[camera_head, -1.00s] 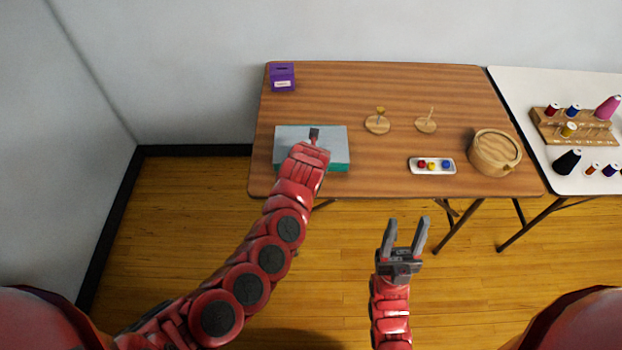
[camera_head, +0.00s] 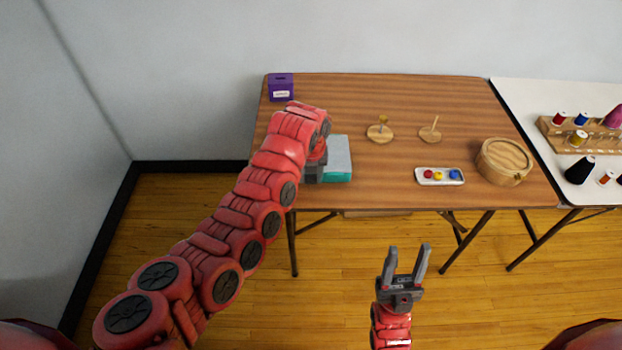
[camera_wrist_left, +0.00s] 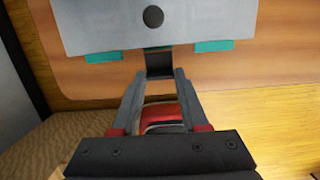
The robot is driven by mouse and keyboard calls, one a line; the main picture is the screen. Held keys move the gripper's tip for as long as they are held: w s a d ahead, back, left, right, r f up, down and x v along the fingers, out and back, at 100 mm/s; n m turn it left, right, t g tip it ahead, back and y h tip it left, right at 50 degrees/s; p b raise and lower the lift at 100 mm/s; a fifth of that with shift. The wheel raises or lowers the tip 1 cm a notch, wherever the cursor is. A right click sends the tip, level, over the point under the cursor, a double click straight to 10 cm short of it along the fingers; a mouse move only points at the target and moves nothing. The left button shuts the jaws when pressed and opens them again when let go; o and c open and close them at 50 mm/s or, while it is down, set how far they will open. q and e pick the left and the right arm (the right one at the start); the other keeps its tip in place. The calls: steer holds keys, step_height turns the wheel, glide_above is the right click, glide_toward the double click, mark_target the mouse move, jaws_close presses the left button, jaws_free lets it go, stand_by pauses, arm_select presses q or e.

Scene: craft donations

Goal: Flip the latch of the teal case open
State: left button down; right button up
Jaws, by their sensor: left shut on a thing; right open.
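The teal case (camera_head: 341,156), with a pale grey lid, lies at the front left of the wooden table. My left arm hides its left part in the head view. In the left wrist view the grey lid (camera_wrist_left: 205,22) carries a dark round spot, and teal shows along its front edge. A dark latch (camera_wrist_left: 159,62) hangs at the middle of that edge. My left gripper (camera_head: 313,173) is at the case's front side, its fingertips (camera_wrist_left: 159,77) shut on the latch. My right gripper (camera_head: 405,255) is open and empty, in front of the table.
A purple box (camera_head: 281,88) stands at the back left. Two wooden peg stands (camera_head: 380,134) (camera_head: 430,134), a white tray (camera_head: 440,177) with coloured pieces and a round wooden box (camera_head: 505,162) are to the right. A white table (camera_head: 520,98) with thread spools adjoins.

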stand_by(0.4)
arm_select(q)
steer(key=shift+c, duration=2)
jaws_free()
step_height(320, 180, up, 17)
steer(key=s+p, duration=0.2)
steer(key=p, duration=0.2)
steer(key=shift+s, duration=0.4)
